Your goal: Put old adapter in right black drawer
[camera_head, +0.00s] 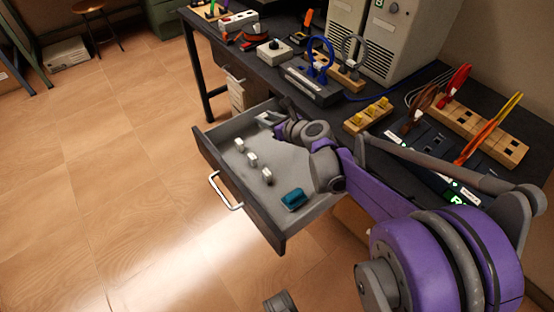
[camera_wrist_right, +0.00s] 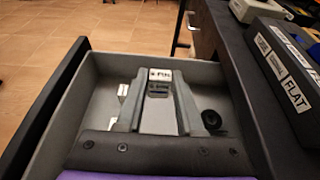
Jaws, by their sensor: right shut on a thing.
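The open drawer (camera_head: 215,172) has a dark front, a silver handle and a grey inside. It pulls out from under the black bench. My right gripper (camera_head: 266,119) reaches into its back part. In the right wrist view the gripper's fingers (camera_wrist_right: 158,98) are shut on a small adapter (camera_wrist_right: 159,76) with a white, black-lettered face. The adapter is inside the drawer walls, near the far wall. Whether it touches the floor is unclear. The arm hides part of the drawer.
Several small white pieces (camera_head: 252,160) and a teal piece (camera_head: 294,198) lie in the drawer. The bench (camera_head: 270,75) holds a blue-ringed device (camera_head: 312,80), wooden racks (camera_head: 480,135) and computer towers (camera_head: 385,35).

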